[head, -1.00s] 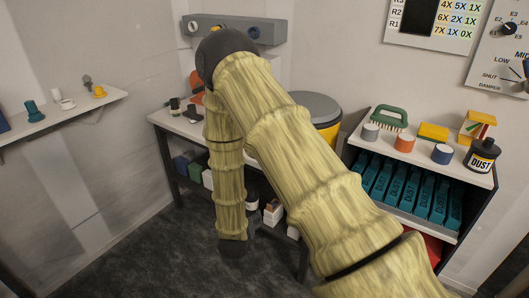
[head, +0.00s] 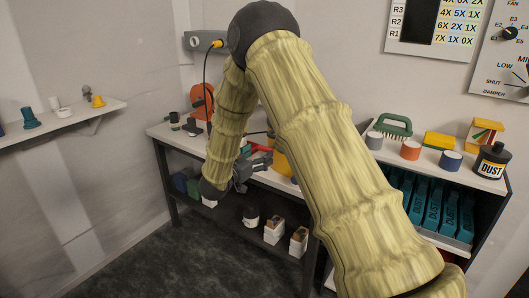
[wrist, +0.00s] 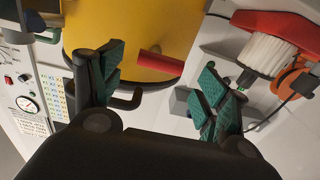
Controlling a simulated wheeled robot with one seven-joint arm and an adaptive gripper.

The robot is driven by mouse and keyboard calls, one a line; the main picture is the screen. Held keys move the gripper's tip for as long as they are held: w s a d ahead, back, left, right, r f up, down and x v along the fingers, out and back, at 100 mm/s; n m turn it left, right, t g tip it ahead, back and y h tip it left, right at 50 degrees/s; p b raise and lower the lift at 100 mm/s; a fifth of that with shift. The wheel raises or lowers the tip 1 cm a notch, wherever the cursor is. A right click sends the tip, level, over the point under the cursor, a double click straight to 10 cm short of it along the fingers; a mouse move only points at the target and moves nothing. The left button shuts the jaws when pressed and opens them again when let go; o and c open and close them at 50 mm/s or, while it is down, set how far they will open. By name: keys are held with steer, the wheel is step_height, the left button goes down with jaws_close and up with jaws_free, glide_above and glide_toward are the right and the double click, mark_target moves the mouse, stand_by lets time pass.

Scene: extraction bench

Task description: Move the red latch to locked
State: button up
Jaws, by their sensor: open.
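The red latch (wrist: 160,64) is a short red bar in front of the yellow drum (wrist: 135,30) in the wrist view. It lies at a slant in the gap between my fingertips, with no finger seen touching it. My gripper (wrist: 162,76) is open, with green pads on both fingers. In the head view my gripper (head: 252,166) is at the bench front, with the red latch (head: 258,148) close by. My arm hides most of the drum there. The latch's mount and any locked mark cannot be made out.
A red part with a white ribbed piece (wrist: 268,52) and an orange reel (wrist: 292,78) lie right of my gripper in the wrist view. A black bent handle (wrist: 128,101) is near the left finger.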

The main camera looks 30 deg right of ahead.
mark_target(264, 150)
steer(key=shift+x, duration=2.4)
steer(key=c, duration=1)
